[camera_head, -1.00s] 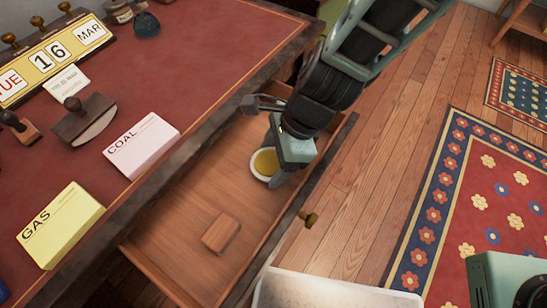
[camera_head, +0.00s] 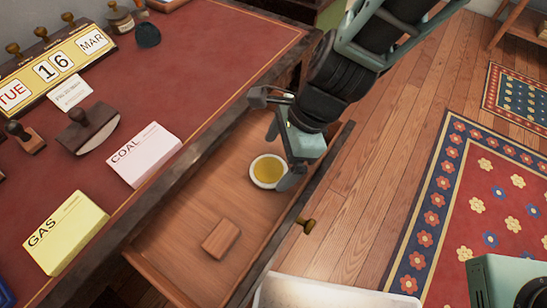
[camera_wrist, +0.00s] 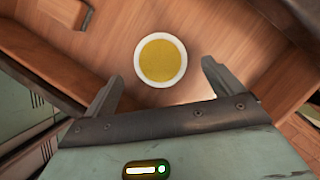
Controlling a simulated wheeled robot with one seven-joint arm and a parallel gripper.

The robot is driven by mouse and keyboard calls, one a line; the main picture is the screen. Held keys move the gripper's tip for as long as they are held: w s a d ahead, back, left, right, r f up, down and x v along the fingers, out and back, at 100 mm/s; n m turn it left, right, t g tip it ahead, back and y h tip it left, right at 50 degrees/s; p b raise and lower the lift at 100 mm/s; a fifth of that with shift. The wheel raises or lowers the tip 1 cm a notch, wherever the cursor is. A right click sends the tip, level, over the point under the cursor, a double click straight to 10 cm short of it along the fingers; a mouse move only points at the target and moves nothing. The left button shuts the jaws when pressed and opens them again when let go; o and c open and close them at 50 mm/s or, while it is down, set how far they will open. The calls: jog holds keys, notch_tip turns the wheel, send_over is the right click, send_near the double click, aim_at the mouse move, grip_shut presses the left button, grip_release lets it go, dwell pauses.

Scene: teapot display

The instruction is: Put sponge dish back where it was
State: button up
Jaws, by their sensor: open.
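The sponge dish (camera_head: 269,171) is a small round white dish with a yellow sponge in it. It sits on the floor of the open wooden drawer (camera_head: 190,222). It also shows in the wrist view (camera_wrist: 161,60), just beyond the fingertips. My gripper (camera_head: 281,157) is at the far part of the drawer, beside and above the dish. In the wrist view my gripper (camera_wrist: 162,78) has its two fingers spread wide, with nothing between them. The dish looks apart from both fingers.
A small wooden block (camera_head: 221,239) lies in the near part of the drawer. The desk top (camera_head: 190,70) beside it holds a pink COAL box (camera_head: 144,155), a yellow GAS box (camera_head: 64,233), a blotter (camera_head: 88,129) and a calendar (camera_head: 52,68).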

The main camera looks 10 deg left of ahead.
jog(key=p+v, duration=0.2)
jog(key=v, duration=0.6)
jog(key=s+d+r+n+t+h, duration=0.1)
jog(key=s+d+r+n, duration=0.3)
jog(key=d+n, duration=0.4)
jog(key=s+d+r+n+h, duration=0.2)
jog(key=d+n, duration=0.6)
jog(key=n, duration=0.5)
notch_tip(320, 180, up, 3)
jog(key=shift+s+d+f+t+h, duration=0.2)
jog(key=shift+s+d+t+h, duration=0.15)
jog(key=shift+s, duration=0.5)
jog(key=shift+a, duration=0.1)
